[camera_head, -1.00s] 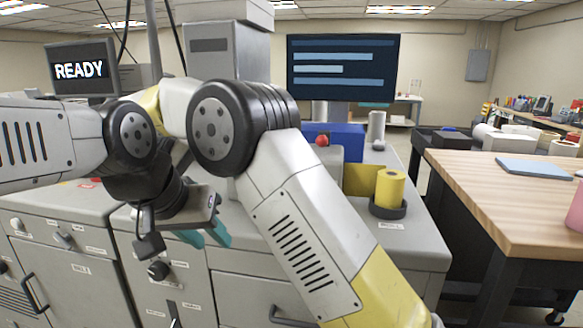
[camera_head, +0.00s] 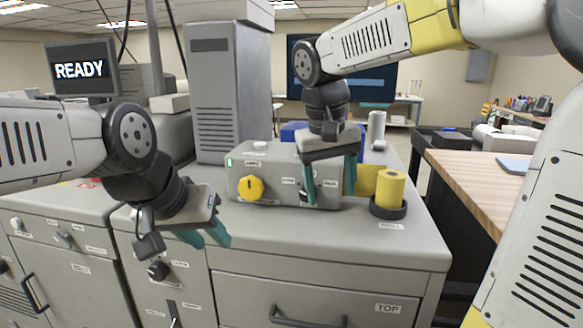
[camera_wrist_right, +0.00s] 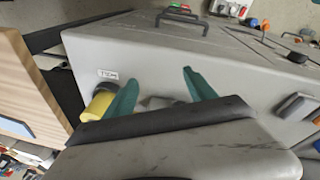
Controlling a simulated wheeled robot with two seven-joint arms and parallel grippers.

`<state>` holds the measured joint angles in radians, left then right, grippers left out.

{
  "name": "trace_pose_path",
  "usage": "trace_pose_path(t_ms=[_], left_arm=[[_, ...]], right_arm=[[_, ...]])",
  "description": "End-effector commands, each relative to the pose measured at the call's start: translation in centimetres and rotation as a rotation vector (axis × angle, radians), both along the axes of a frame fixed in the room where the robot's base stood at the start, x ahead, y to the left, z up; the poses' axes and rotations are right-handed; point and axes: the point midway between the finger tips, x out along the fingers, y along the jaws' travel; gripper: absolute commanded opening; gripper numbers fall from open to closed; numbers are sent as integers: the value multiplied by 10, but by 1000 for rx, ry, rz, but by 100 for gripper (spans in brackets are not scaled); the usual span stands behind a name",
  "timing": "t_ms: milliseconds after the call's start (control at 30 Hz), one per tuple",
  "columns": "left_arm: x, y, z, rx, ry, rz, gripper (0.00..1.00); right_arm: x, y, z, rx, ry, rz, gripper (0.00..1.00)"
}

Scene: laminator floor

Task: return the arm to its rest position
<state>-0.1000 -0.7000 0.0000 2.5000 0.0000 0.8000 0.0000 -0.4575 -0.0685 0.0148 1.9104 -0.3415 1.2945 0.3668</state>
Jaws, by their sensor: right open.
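My right arm comes in from the upper right in the head view and reaches over the machine cabinet. My right gripper (camera_head: 330,200) points down with its teal fingers spread and empty, in front of the grey control box (camera_head: 272,187). In the right wrist view the right gripper (camera_wrist_right: 160,76) also shows spread fingers with nothing between them, over the grey cabinet top (camera_wrist_right: 160,50). My left gripper (camera_head: 212,243) hangs low at the cabinet's front left, its teal fingers apart and empty.
The control box has a yellow knob (camera_head: 250,187). A yellow roll (camera_head: 390,188) stands in a black ring right of my right gripper and shows in the right wrist view (camera_wrist_right: 97,106). A wooden table (camera_head: 470,185) is at right. A READY screen (camera_head: 80,70) stands at left.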

Motion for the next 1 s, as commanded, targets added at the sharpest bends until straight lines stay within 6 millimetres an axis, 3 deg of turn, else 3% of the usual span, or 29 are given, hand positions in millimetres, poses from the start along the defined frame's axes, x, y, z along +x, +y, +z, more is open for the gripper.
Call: trace_pose_path(t_ms=[33,200,400,600,1000], left_arm=[[0,0,0,0,0,0,36],[0,0,0,0,0,0,36],[0,0,0,0,0,0,36],[0,0,0,0,0,0,36],[0,0,0,0,0,0,36]], right_arm=[[-15,-16,-1,53,-26,-10,64],[-60,-45,-16,215,-143,-23,64],[-97,-60,-34,327,-294,-56,64],[-109,-64,-43,361,-369,-72,64],[-110,-64,-44,362,-373,-73,64]])
